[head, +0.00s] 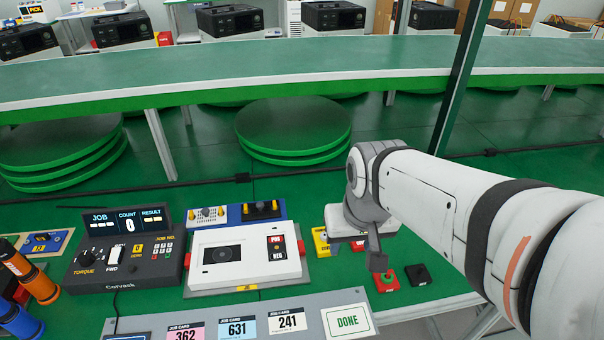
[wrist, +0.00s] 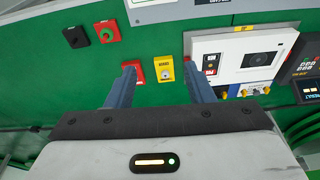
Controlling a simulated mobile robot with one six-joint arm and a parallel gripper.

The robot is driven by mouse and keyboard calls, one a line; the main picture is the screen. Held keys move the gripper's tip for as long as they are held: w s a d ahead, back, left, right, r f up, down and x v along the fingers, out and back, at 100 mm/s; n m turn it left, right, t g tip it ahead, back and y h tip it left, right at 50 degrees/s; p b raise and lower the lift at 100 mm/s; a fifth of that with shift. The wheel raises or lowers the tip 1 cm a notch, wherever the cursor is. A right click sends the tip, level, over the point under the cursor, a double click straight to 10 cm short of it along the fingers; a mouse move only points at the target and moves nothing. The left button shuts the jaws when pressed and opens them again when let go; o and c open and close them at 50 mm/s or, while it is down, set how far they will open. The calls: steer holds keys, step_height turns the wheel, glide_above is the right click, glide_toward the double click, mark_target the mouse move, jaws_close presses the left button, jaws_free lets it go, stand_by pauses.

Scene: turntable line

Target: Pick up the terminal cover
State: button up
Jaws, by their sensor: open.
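My gripper (wrist: 160,78) is open and empty above the green bench, its two blue-grey fingers apart. In the wrist view a small yellow labelled block (wrist: 164,70) lies between the fingertips in the picture, and a red block (wrist: 136,67) lies beside the left fingertip. In the head view the yellow block (head: 321,241) and red block (head: 357,245) are partly hidden by my gripper. No part is clearly marked as the terminal cover, so I cannot tell which it is.
A red block with a green knob (head: 386,280) and a black block (head: 417,275) sit right of my gripper. A torque controller (head: 125,250) stands left, job cards (head: 237,328) in front. A green-topped conveyor (head: 280,68) and a post (head: 462,80) are behind.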

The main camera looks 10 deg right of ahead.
steer(key=w+f+m+g+p, duration=0.15)
steer(key=w+f+m, duration=0.25)
steer(key=w, duration=0.7)
steer(key=m+p, duration=0.1)
steer(key=m, duration=0.3)
glide_above(324, 241)
steer(key=shift+g, duration=0.45)
step_height(324, 241, down, 9)
steer(key=shift+w+d+f, duration=0.1)
steer(key=f, duration=0.5)
steer(key=w+f+p, duration=0.1)
steer(key=f, duration=0.2)
steer(key=shift+d, duration=0.1)
steer(key=shift+c, duration=0.2)
jaws_close()
